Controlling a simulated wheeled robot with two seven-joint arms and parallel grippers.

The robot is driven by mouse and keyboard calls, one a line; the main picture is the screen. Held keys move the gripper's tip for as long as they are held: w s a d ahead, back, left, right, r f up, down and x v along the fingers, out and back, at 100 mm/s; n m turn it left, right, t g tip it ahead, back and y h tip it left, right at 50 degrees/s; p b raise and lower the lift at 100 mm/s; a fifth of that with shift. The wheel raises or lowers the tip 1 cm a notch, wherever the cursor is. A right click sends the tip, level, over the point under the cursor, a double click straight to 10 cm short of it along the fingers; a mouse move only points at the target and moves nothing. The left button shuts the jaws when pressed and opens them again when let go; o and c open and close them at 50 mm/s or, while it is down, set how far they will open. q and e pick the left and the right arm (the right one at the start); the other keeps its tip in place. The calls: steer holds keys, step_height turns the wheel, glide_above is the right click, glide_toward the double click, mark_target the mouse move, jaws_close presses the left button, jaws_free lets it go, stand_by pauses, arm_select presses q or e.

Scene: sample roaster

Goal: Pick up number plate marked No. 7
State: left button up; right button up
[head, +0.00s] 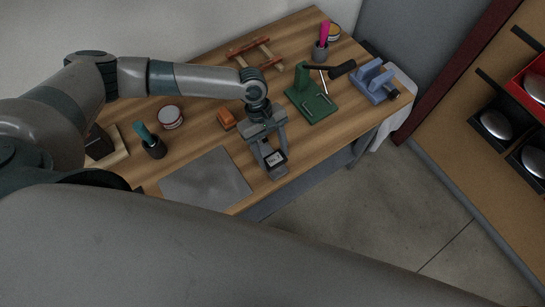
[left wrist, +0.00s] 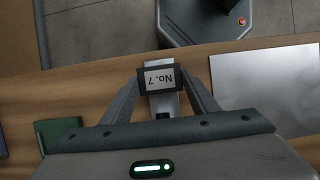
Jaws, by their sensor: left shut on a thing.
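The number plate (left wrist: 159,79) shows in the left wrist view as a small dark-framed plate with a white face. It reads "No. 7", upside down in that view. My left gripper (left wrist: 160,88) is shut on it, with one finger on each side. In the head view the plate (head: 274,158) is between the fingertips of my left gripper (head: 272,162), near the front edge of the wooden table (head: 205,132). I cannot tell whether the plate touches the table. My right gripper is not in view.
A grey sheet (head: 205,180) lies left of the gripper. Open floor lies beyond the front edge.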

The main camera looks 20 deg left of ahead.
arm_select(q)
steer(key=s+d+r+b, duration=0.2)
steer(key=s+d+r, duration=0.4)
steer(key=d, duration=0.3)
steer(key=shift+s+d+r, duration=0.3)
steer(key=shift+d+r, duration=0.05)
steer(key=shift+r, duration=0.45)
